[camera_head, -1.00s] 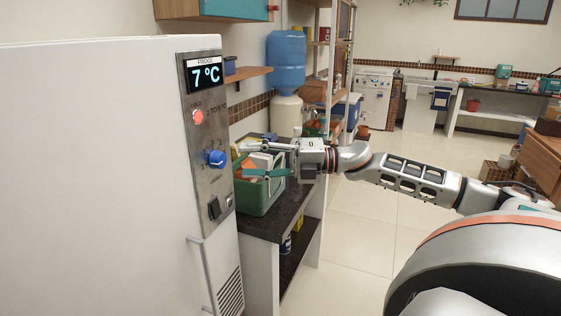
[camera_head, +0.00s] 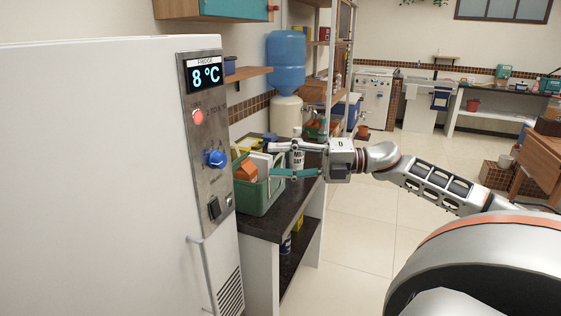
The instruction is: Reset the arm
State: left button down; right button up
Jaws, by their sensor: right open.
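My right arm comes in from the right side of the head view. Its gripper (camera_head: 272,161) is open, with its fingers pointing left over the right side of a green crate (camera_head: 258,201). I see nothing between the fingers that it grips. The white fridge (camera_head: 95,180) fills the left of the view. Its panel shows 8 °C on the display (camera_head: 205,75), with a lit red button (camera_head: 198,116) and a blue knob (camera_head: 215,158) below. My left gripper is not in view.
The crate holds an orange item (camera_head: 245,171) and other things, on a dark counter (camera_head: 285,218). A white bottle (camera_head: 297,155) stands close behind the gripper. A blue water jug (camera_head: 286,62) stands farther back. The tiled floor (camera_head: 360,240) right of the counter is clear.

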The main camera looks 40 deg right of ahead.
dwell(0.4)
jog(key=s+f+m+t+h, duration=0.1)
jog(key=s+f+m+h, duration=0.15)
jog(key=f+m, duration=0.55)
jog(key=s+a+f+m+t+h, duration=0.1)
jog(key=f+m+t+h, duration=0.2)
jog(key=f, duration=1)
jog(key=s+f+m+h, duration=0.1)
jog(key=f+m+h, duration=0.4)
jog(key=f, duration=0.5)
jog(key=s+a+f+m+g, duration=0.3)
jog(key=a+f, duration=0.6)
jog(key=a, duration=0.3)
jog(key=s+a+f+m+g, duration=0.2)
jog(key=s+a+f+m, duration=0.4)
jog(key=a, duration=0.7)
notch_tip(320, 180, down, 4)
jog(key=shift+s+a+r+g+y, duration=0.25)
jog(key=shift+s+g+y, duration=0.15)
jog(key=shift+s, duration=0.8)
